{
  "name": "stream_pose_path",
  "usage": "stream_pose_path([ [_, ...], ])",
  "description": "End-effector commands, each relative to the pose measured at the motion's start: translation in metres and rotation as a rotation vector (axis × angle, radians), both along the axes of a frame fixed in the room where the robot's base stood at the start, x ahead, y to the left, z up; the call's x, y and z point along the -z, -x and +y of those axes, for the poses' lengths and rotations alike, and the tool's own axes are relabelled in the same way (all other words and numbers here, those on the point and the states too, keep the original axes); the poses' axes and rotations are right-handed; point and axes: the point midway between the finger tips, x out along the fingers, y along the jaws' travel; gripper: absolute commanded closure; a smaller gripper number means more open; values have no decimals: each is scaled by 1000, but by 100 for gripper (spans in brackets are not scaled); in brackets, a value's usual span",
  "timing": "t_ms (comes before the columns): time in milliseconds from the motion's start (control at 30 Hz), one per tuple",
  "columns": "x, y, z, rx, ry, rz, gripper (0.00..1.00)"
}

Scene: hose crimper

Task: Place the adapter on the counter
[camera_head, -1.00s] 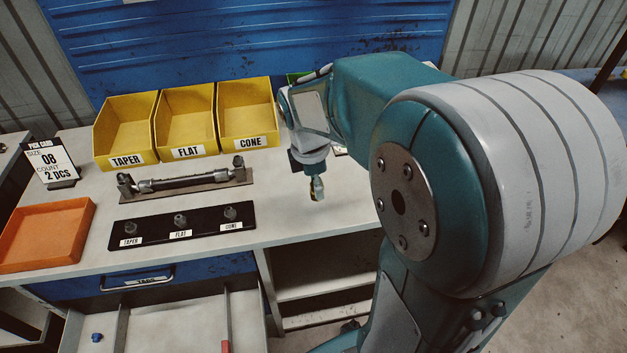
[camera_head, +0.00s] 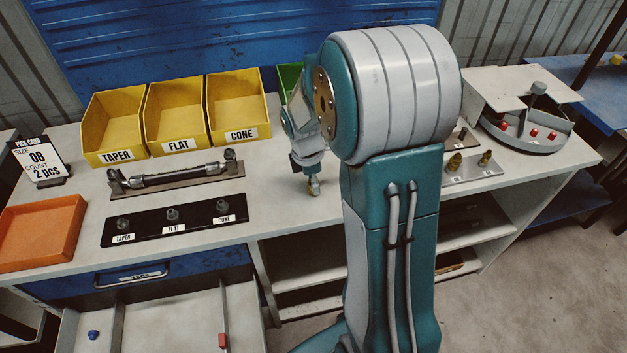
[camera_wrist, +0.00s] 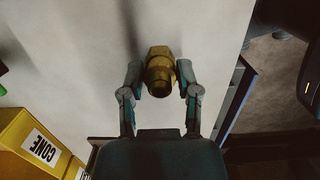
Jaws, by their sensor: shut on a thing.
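The brass adapter (camera_wrist: 160,72) sits between the two fingers of my gripper (camera_wrist: 160,85) in the wrist view. The fingers are shut on its sides. In the head view my gripper (camera_head: 312,180) points down over the counter (camera_head: 275,200), near its front edge, with the adapter (camera_head: 314,187) at its tip. I cannot tell whether the adapter touches the counter. The counter top is bare around it.
Yellow bins for taper (camera_head: 115,130), flat (camera_head: 175,118) and cone (camera_head: 235,108) stand behind. A black fitting strip (camera_head: 150,232), a hose on a stand (camera_head: 180,177) and an orange tray (camera_head: 40,232) lie left. A plate with brass fittings (camera_head: 470,172) and a round machine (camera_head: 530,125) stand right.

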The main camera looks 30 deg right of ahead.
Motion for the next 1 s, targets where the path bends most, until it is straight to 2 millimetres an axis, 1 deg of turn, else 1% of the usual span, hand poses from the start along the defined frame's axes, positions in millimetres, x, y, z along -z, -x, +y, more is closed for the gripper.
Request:
stream_pose_path([
  [100,2,0,0,0,0,1,100],
  [133,2,0,0,0,0,1,53],
  [167,2,0,0,0,0,1,40],
  [200,2,0,0,0,0,1,23],
  [567,1,0,0,0,0,1,23],
  [667,-4,-1,0,0,0,-1,23],
  [767,-17,-2,2,0,1,-4,23],
  [1000,-67,-3,8,-2,1,-5,23],
])
